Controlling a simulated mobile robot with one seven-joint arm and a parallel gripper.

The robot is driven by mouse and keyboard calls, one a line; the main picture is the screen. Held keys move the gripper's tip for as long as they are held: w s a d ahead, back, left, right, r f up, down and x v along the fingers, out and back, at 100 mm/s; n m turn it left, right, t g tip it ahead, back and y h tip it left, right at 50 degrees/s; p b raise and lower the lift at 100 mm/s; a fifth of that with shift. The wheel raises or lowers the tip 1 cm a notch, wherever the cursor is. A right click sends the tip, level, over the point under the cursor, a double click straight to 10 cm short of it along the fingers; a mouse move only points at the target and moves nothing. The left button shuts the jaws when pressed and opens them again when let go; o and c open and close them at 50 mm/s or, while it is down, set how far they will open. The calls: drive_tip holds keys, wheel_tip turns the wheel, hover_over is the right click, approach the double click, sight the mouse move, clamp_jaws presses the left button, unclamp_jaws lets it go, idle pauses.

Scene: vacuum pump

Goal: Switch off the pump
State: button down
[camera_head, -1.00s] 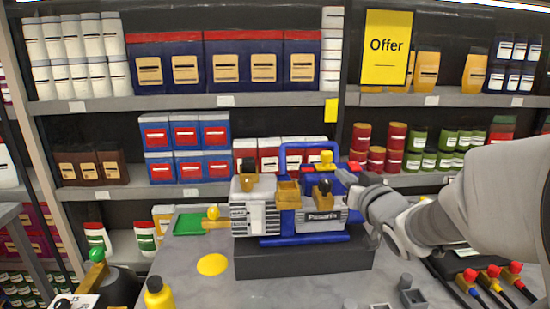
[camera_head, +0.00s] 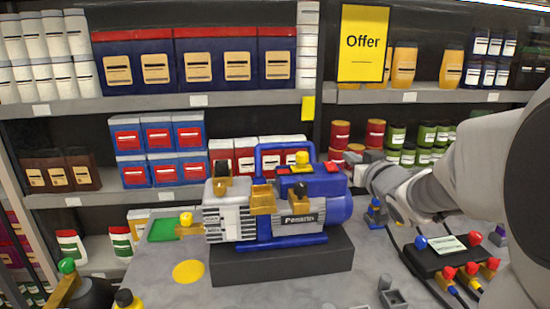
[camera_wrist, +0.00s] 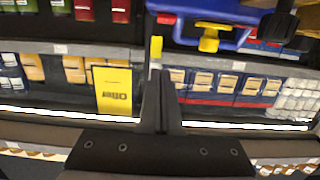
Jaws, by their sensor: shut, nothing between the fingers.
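The blue and grey pump (camera_head: 280,212) stands upright on a dark block (camera_head: 285,262) on the table. It has a blue handle, a yellow knob (camera_head: 302,158) and brass-coloured parts. Red parts (camera_head: 331,166) show on its top near the right end. My gripper (camera_head: 352,170) is by the upper right end of the pump, apparently just apart from it. In the wrist view the gripper (camera_wrist: 158,85) is shut and empty. That view is upside down and shows the pump's blue body (camera_wrist: 235,36), the yellow knob and a red part (camera_wrist: 166,18) near the fingertips.
A black control box (camera_head: 440,262) with coloured plugs and cables lies at the right of the table. A green tray (camera_head: 163,230) and yellow disc (camera_head: 188,271) are at the left. Stocked shelves stand behind.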

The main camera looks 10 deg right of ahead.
hover_over(334, 169)
drive_tip(key=shift+d+f+b, duration=0.1)
drive_tip(key=shift+f+b, duration=0.35)
drive_tip(key=shift+f, duration=0.25)
drive_tip(key=shift+s+f+b, duration=0.1)
drive_tip(key=shift+f+b, duration=0.2)
drive_tip(key=shift+f, duration=1.55)
drive_tip(key=shift+r+p, duration=0.1)
drive_tip(key=shift+p, duration=0.45)
